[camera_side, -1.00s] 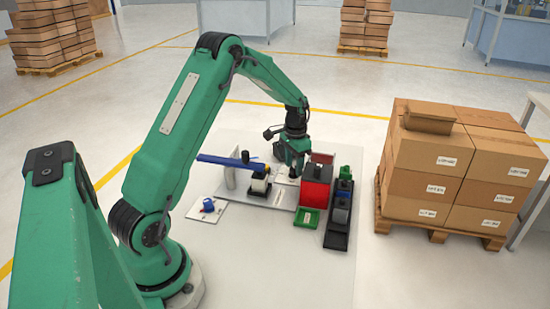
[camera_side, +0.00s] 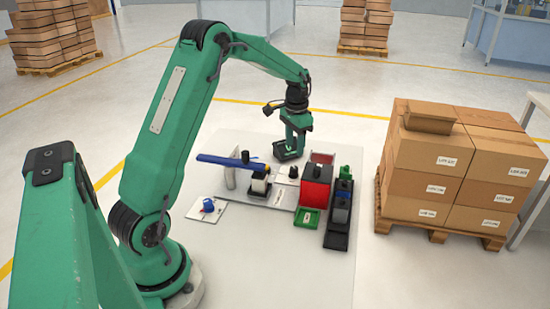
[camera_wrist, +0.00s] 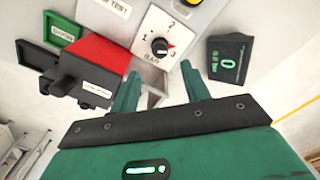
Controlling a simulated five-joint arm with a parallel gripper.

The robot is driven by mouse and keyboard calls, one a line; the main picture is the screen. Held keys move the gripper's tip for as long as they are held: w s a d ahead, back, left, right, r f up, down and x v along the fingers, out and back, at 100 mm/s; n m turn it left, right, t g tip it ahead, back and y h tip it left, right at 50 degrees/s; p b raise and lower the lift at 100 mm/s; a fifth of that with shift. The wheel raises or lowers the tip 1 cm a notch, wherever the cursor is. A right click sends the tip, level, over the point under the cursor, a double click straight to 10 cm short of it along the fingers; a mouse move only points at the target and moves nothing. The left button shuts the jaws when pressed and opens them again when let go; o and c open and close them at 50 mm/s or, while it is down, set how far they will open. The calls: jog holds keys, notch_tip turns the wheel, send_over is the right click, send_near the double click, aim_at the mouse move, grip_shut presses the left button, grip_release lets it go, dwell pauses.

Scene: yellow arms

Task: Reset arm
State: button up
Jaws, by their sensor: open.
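My gripper (camera_side: 299,148) is raised over the far side of the grey panel (camera_side: 228,192), beside the dark display box (camera_side: 284,153). In the wrist view my gripper (camera_wrist: 161,88) has its two green fingers apart, with nothing between the tips. Ahead of the fingers is a black knob (camera_wrist: 160,46) on a white plate marked 1, 2, 3 and BAR. The knob also shows in the side view (camera_side: 293,172), clear of the fingers. The display box (camera_wrist: 228,66) reads 0.
A green tray (camera_side: 307,219) and a black rack (camera_side: 336,240) are nearby. A blue bar (camera_side: 222,160) sticks out leftward above the panel. Stacked cartons (camera_side: 435,165) stand at right.

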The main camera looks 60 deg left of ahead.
jog(key=s+d+r+t, duration=0.3)
jog(key=s+d+r, duration=0.6)
jog(key=d+r, duration=0.35)
jog(key=s+d+t, duration=0.1)
jog(key=s+d, duration=0.3)
jog(key=s, duration=0.3)
jog(key=s+d+r+t, duration=0.1)
jog(key=s+d, duration=0.3)
jog(key=s, duration=0.4)
jog(key=shift+s+d+r+t, duration=0.2)
jog(key=shift+s+d+t, duration=0.05)
jog(key=shift+d+t, duration=0.1)
